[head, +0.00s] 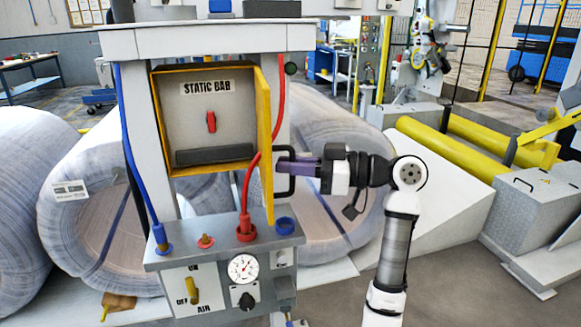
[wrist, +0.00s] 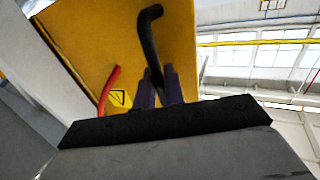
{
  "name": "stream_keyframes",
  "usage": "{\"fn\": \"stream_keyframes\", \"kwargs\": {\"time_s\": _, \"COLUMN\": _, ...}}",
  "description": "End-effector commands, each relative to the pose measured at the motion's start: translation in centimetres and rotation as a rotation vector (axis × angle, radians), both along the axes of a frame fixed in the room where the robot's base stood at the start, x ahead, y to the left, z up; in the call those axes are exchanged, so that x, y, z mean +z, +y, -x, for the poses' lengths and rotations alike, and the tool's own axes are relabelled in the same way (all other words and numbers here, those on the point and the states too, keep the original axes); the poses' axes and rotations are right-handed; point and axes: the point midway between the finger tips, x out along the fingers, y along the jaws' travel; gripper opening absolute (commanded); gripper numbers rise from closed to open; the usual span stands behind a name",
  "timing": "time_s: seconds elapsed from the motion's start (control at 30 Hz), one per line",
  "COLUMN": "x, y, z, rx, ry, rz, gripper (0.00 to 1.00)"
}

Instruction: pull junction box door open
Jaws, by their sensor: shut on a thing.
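The junction box (head: 158,120) is a grey cabinet with a yellow frame and a "STATIC BAR" label, with a red switch (head: 211,122) inside. Its yellow door (head: 264,150) stands swung open at the right side, seen nearly edge-on. The door's black handle (head: 291,173) is on its outer face. My gripper (head: 283,166) reaches in from the right and is shut on the handle. In the wrist view, the purple fingers (wrist: 163,88) close around the handle's lower part, and the black handle (wrist: 149,30) rises above them against the yellow door (wrist: 95,45).
A red hose (head: 279,100) runs down past the door to a grey panel (head: 270,243) with a gauge and an "AIR" lever. A blue hose (head: 133,150) is at the left. Large wrapped coils (head: 95,210) stand behind. Open floor (head: 440,275) lies at the right.

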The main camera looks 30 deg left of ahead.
Motion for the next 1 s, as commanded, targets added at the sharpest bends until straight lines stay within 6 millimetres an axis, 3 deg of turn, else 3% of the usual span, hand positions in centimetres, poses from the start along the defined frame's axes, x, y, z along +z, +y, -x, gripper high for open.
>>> {"fn": "stream_keyframes", "kwargs": {"time_s": 0.33, "x": 0.0, "y": 0.0, "z": -0.1, "rx": -0.003, "ry": 0.001, "rz": -0.001, "gripper": 0.00}}
{"fn": "stream_keyframes", "kwargs": {"time_s": 0.37, "x": 0.0, "y": 0.0, "z": -0.1, "rx": -0.003, "ry": 0.001, "rz": -0.001, "gripper": 0.13}}
{"fn": "stream_keyframes", "kwargs": {"time_s": 0.47, "x": 0.0, "y": 0.0, "z": -0.1, "rx": -0.002, "ry": 0.001, "rz": -0.001, "gripper": 0.26}}
{"fn": "stream_keyframes", "kwargs": {"time_s": 0.77, "x": 0.0, "y": -0.1, "z": -0.1, "rx": -0.002, "ry": 0.001, "rz": -0.001, "gripper": 0.26}}
{"fn": "stream_keyframes", "kwargs": {"time_s": 1.0, "x": -0.1, "y": -3.3, "z": -1.4, "rx": -0.006, "ry": 0.001, "rz": -0.002, "gripper": 0.26}}
